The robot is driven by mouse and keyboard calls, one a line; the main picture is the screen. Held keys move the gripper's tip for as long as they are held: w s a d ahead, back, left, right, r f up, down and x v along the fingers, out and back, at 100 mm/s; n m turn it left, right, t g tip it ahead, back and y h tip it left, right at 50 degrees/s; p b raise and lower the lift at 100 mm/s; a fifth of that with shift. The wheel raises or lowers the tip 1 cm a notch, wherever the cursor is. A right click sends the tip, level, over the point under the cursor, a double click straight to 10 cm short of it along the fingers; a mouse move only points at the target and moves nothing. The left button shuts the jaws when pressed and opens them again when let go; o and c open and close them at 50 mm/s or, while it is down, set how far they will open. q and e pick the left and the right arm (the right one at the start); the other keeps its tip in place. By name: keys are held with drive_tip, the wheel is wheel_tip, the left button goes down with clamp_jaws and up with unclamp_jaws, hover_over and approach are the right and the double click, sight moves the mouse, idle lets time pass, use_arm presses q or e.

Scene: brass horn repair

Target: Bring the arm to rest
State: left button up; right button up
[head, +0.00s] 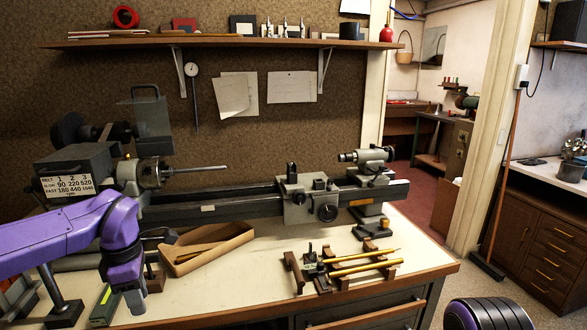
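My purple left arm comes in from the left edge and bends down over the left front of the bench. My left gripper (134,298) points down at the bench top, beside a grey-green block (105,306). Its fingers overlap in this view, so I cannot tell whether they are open or shut. I see nothing clearly held in it. A purple and black part of my own body shows at the bottom right. My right gripper is not in view.
A lathe (325,190) runs along the back of the bench (235,290). An open cardboard tray (215,251) lies right of my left gripper. A wooden rack (293,272) with brass rods (355,268) stands front right. Bench top between tray and rack is clear.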

use_arm(q)
drive_tip(key=w+a+f+n+t+y, duration=0.2)
drive_tip(key=w+y, duration=0.1)
drive_tip(key=s+d+f+m+t+y, duration=0.2)
drive_tip(key=s+f+m, duration=0.15)
drive_tip(key=f, duration=0.55)
drive_tip(key=s+d+f+m+t+y, duration=0.1)
drive_tip(key=s+d+f+m+t, duration=0.2)
drive_tip(key=f, duration=0.6)
drive_tip(key=s+f+m+g+h, duration=0.1)
drive_tip(key=s+f+m, duration=0.2)
drive_tip(key=s, duration=0.5)
drive_tip(key=s+f+m+g+h, duration=0.1)
drive_tip(key=s+f+m, duration=0.3)
drive_tip(key=s+f, duration=0.2)
drive_tip(key=s+a+f+m+g, duration=0.1)
drive_tip(key=s+f+m, duration=0.3)
drive_tip(key=s, duration=0.7)
drive_tip(key=shift+f+h, duration=0.4)
drive_tip(key=shift+f, duration=0.2)
drive_tip(key=shift+s+a, duration=0.1)
